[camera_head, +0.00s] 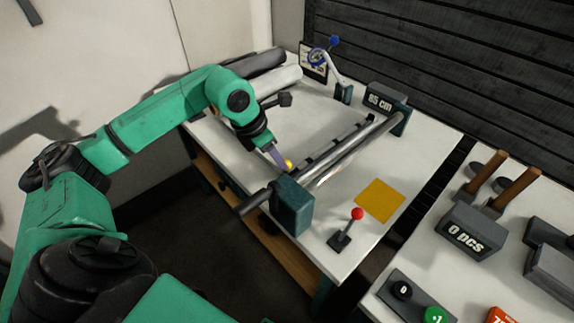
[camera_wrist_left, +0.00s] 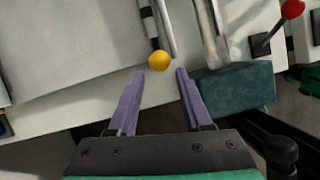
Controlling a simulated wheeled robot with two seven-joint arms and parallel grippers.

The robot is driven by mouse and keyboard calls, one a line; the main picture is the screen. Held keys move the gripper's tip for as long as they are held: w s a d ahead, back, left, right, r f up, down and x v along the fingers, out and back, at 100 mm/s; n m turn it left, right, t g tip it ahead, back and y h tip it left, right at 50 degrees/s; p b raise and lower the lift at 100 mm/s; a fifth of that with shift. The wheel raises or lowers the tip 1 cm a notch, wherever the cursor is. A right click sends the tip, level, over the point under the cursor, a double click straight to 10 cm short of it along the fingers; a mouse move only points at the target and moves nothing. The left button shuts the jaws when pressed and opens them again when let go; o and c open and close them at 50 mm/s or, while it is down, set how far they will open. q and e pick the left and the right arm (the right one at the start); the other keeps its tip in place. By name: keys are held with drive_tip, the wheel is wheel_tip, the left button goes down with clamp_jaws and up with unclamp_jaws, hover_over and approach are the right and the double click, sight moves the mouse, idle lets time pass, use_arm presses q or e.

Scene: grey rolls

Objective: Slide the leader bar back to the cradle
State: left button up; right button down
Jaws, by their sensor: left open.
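A bar with dark and light bands (camera_head: 335,146), which I take as the leader bar, lies across the white worktable beside a metal roller. A yellow ball knob (camera_head: 288,163) is at its near end; the knob also shows in the left wrist view (camera_wrist_left: 159,61). My left gripper (camera_head: 279,160) is open. In the left wrist view its purple fingers (camera_wrist_left: 159,72) are spread, with the knob just beyond and between the tips. Rolls, one white (camera_head: 277,82) and one grey (camera_head: 258,62), lie at the table's far left; I cannot tell which part is the cradle.
A teal end block (camera_head: 292,205) stands close right of my gripper, and a block reading 65 cm (camera_head: 381,100) stands at the far end. A red-knobbed lever (camera_head: 357,214) and orange square (camera_head: 380,200) are at the right. The second table holds a 0 PCS counter (camera_head: 470,232).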

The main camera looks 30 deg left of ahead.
use_arm(q)
drive_tip(key=x, duration=0.6)
drive_tip(key=shift+w+d+p, duration=0.1)
drive_tip(key=shift+w+p, duration=0.05)
drive_tip(key=shift+p, duration=0.2)
drive_tip(key=shift+f, duration=0.4)
use_arm(e)
drive_tip(key=shift+w+r, duration=0.6)
drive_tip(key=shift+w, duration=0.35)
drive_tip(key=shift+d, duration=0.1)
use_arm(q)
clamp_jaws()
use_arm(e)
drive_tip(key=shift+s+d, duration=0.1)
drive_tip(key=shift+s, duration=0.05)
use_arm(q)
drive_tip(key=shift+w, duration=0.15)
